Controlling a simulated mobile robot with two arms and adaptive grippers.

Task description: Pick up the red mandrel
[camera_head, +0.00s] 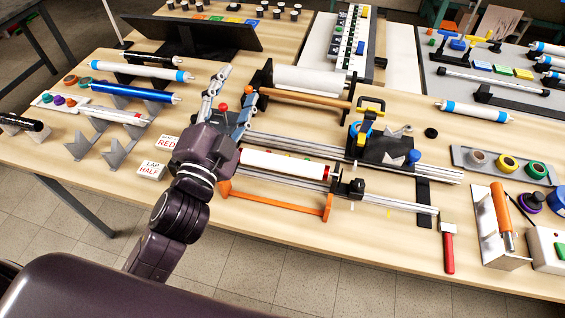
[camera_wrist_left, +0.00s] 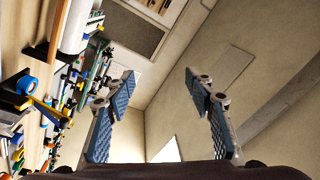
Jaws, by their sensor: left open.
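A white tube with red bands (camera_head: 118,115) lies on the grey stands at the left of the table; I take it to be the red mandrel. Another white tube with a red end (camera_head: 285,165) is mounted on the winding rig, to the right of my left gripper. My left gripper (camera_head: 229,98) is over the table between the stands and the rig, its fingers pointing up and away. In the left wrist view its fingers (camera_wrist_left: 160,80) are spread with nothing between them, facing the wall and ceiling. My right gripper is out of view.
A blue tube (camera_head: 132,92) and a blue-banded white tube (camera_head: 140,70) lie behind the red-banded one. Cards reading RED (camera_head: 166,144) and LAP HALF (camera_head: 151,171) lie near my left wrist. A red-handled hammer (camera_head: 448,248) lies at the front right.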

